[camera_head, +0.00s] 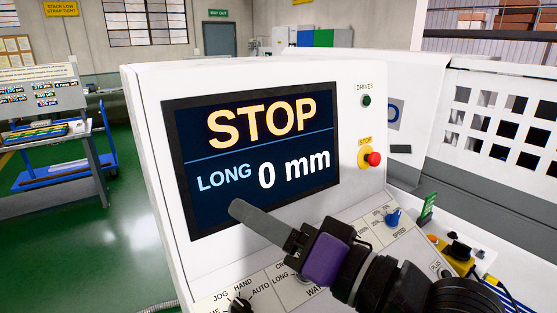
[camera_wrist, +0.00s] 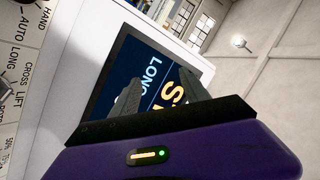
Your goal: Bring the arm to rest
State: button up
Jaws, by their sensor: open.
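My gripper (camera_head: 240,210) is in front of the white control console (camera_head: 150,150), its grey fingers pointing up and left toward the lower part of the dark screen (camera_head: 255,150). The screen reads STOP, LONG and 0 mm. In the wrist view my gripper (camera_wrist: 159,85) shows two fingers apart with nothing between them, and the tilted screen (camera_wrist: 120,75) behind. The head view shows the fingers overlapping the screen's lower edge; whether they touch it I cannot tell. My purple-banded wrist hides part of the panel below.
A red stop button (camera_head: 374,159) and a green drives lamp (camera_head: 366,101) sit right of the screen. A black mode knob (camera_head: 240,305) and a blue speed knob (camera_head: 393,218) are on the sloped panel. A blue cart (camera_head: 50,180) stands at left, with open green floor before it.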

jog(key=d+m+t+h, duration=0.5)
jog(key=d+t, duration=0.4)
jog(key=d, duration=0.1)
jog(key=s+d+f+m+t+h+b, duration=0.1)
jog(key=s+d+f+m+h, duration=0.1)
jog(key=d+f+h, duration=0.25)
jog(key=s+d+f+m+h+b, duration=0.1)
jog(key=s+d+f+h, duration=0.2)
jog(key=f+h, duration=0.15)
jog(key=s+d+f+n+g+h+b, duration=0.1)
jog(key=s+d+f+n+g+h, duration=0.1)
jog(key=s+f, duration=0.9)
jog(key=shift+s+d+f+h, duration=0.45)
jog(key=shift+d+f, duration=0.2)
jog(key=shift+d, duration=0.4)
jog(key=s+f+n+g, duration=0.1)
jog(key=s+f, duration=0.2)
jog(key=s, duration=0.2)
jog(key=s+f+n+g+y+b, duration=0.1)
jog(key=s+f+n+g, duration=0.1)
jog(key=s+f, duration=0.2)
jog(key=s+d+f+n+g+y+b, duration=0.1)
jog(key=s+f+n, duration=0.1)
jog(key=s+f, duration=0.2)
jog(key=shift+s+g+y, duration=0.25)
jog(key=shift+s+g, duration=0.05)
jog(key=shift+s, duration=1.1)
jog(key=shift+s+a+f, duration=0.15)
jog(key=shift+f, duration=0.05)
